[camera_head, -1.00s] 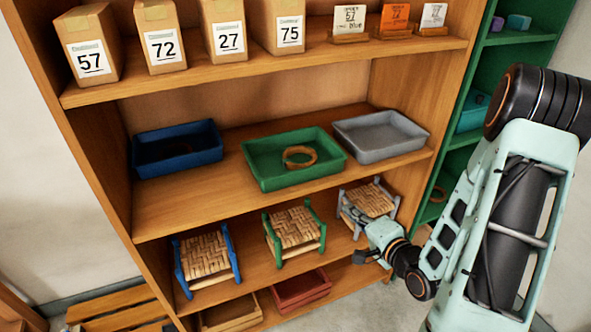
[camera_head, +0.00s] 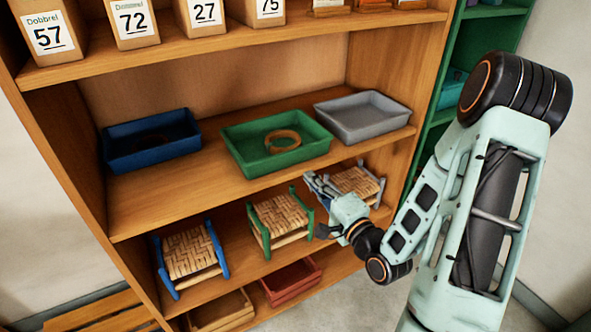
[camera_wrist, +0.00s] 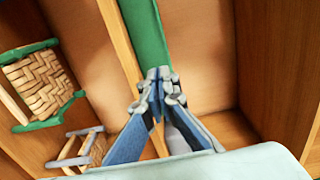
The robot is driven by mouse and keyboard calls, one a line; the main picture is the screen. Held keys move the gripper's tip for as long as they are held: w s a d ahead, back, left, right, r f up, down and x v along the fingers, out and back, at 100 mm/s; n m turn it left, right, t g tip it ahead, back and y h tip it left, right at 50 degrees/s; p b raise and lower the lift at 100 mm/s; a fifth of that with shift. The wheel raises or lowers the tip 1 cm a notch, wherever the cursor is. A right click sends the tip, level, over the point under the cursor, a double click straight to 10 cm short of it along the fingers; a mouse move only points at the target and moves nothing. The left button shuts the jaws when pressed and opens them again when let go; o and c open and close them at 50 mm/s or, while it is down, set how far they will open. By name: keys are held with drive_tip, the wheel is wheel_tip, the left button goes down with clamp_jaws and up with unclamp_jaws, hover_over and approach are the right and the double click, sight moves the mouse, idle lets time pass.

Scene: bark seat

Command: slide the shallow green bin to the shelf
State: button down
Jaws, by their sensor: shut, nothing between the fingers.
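The shallow green bin (camera_head: 238,150) sits on the middle board (camera_head: 190,197) of the wooden shelf, between a blue and a grey bin. A brown ring (camera_head: 283,139) lies in it. My gripper (camera_head: 310,180) is shut and empty, just below and in front of the green bin's right side. In the wrist view my fingertips (camera_wrist: 158,73) point at the green bin's wall (camera_wrist: 147,28). They look very close to it; I cannot tell if they touch. Most of the bin is outside the wrist view.
The blue bin (camera_head: 175,145) holds a dark ring-like thing; the grey bin (camera_head: 362,117) looks empty. Below stand blue, green (camera_head: 281,219) and grey (camera_head: 357,181) woven stools, the grey one partly behind my gripper. Numbered bags (camera_head: 48,36) stand above. A green cabinet stands right.

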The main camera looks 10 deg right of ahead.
sight(290, 156)
drive_tip(key=shift+w+a+f+b, duration=0.15)
drive_tip(key=shift+w+b, duration=0.3)
drive_tip(key=shift+b, duration=1.4)
drive_tip(key=shift+w+a+f+b, duration=0.1)
drive_tip(key=shift+w+b, duration=0.35)
drive_tip(key=shift+b, duration=1.4)
drive_tip(key=x, duration=0.6)
drive_tip(key=shift+r+b, duration=0.25)
drive_tip(key=shift+b, duration=0.05)
drive_tip(key=shift+w+a, duration=0.1)
drive_tip(key=shift+w, duration=0.2)
drive_tip(key=x, duration=1)
drive_tip(key=shift+w+a, duration=0.1)
drive_tip(key=shift+w, duration=0.15)
drive_tip(key=shift+f, duration=0.1)
